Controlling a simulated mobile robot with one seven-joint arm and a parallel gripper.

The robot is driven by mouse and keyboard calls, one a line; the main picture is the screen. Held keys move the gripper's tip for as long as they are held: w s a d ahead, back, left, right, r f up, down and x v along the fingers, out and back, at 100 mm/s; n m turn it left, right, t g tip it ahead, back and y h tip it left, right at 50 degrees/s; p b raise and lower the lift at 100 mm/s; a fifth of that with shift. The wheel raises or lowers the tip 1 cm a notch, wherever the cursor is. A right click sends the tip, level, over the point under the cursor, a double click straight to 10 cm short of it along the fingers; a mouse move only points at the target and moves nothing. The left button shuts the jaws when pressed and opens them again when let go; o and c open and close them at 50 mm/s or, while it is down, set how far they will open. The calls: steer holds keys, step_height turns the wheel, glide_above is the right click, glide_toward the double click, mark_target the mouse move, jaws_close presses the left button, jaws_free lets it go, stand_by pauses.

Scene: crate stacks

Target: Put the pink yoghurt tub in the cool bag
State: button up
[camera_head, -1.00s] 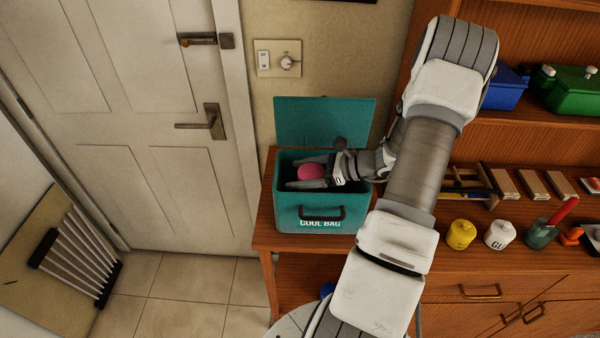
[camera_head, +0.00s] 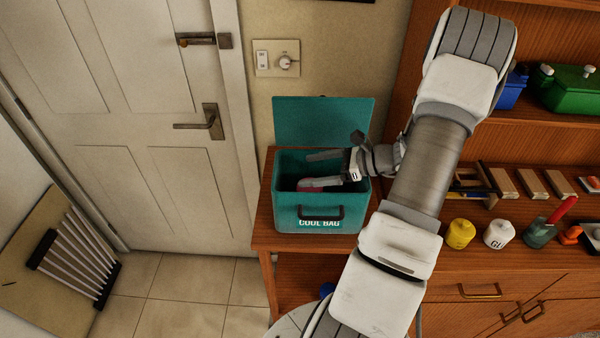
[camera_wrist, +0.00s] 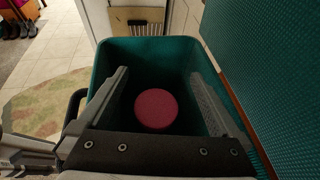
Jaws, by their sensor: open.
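The pink yoghurt tub (camera_wrist: 156,110) is inside the teal cool bag (camera_head: 288,212), seen from above as a round pink top in the wrist view. In the head view only a sliver of the tub (camera_head: 312,183) shows, behind the bag's front wall and my lower finger. The bag stands upright with its lid (camera_head: 322,122) raised at the back; its rim also shows in the wrist view (camera_wrist: 150,43). My gripper (camera_head: 325,169) is open over the bag's mouth. In the wrist view its fingers (camera_wrist: 158,90) lie on either side of the tub, apart from it.
The bag stands at the left end of a wooden cabinet (camera_head: 460,268). To the right are a yellow pot (camera_head: 460,234), a white pot (camera_head: 499,234) and wooden blocks. Blue and green containers (camera_head: 570,90) sit on a shelf. A door (camera_head: 190,180) is at left.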

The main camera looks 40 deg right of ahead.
steer(key=b+v, duration=0.1)
steer(key=v, duration=0.7)
